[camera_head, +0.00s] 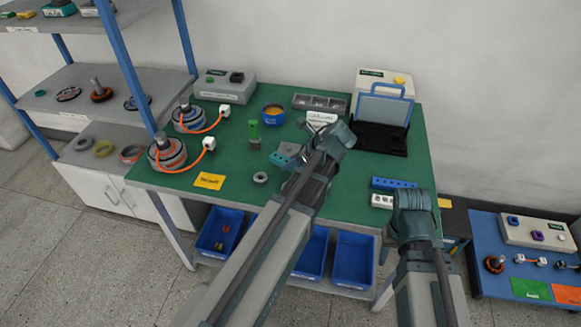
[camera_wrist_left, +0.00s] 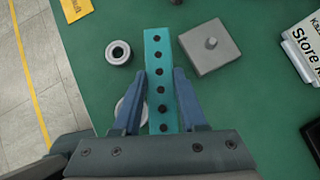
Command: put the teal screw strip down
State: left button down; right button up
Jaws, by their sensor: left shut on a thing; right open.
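The teal screw strip (camera_wrist_left: 158,65) is a long teal bar with a row of several black screws. In the left wrist view it lies lengthwise between the fingers of my left gripper (camera_wrist_left: 162,76), which is shut on it. Its far end sticks out past the fingertips. I cannot tell whether it touches the green tabletop. In the head view my left arm hides most of this gripper and strip. My right arm shows at the table's front right edge, but its gripper fingers are hidden.
A grey ring (camera_wrist_left: 118,52) lies left of the strip, and a grey block with a knob (camera_wrist_left: 210,47) lies right. The green table (camera_head: 230,150) also holds a yellow label (camera_head: 209,181), a blue strip (camera_head: 393,183) and a blue-handled case (camera_head: 381,122). Bare green surface surrounds the ring.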

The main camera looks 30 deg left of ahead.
pick_arm(q)
jog(key=f+b, duration=0.2)
jog(key=w+f+b, duration=0.1)
jog(key=f+b, duration=0.1)
jog(key=shift+a, duration=0.35)
jog(key=shift+s+r, duration=0.1)
jog(key=shift+r, duration=0.1)
jog(key=shift+f, duration=0.15)
jog(key=shift+c, duration=2.2)
grip_release()
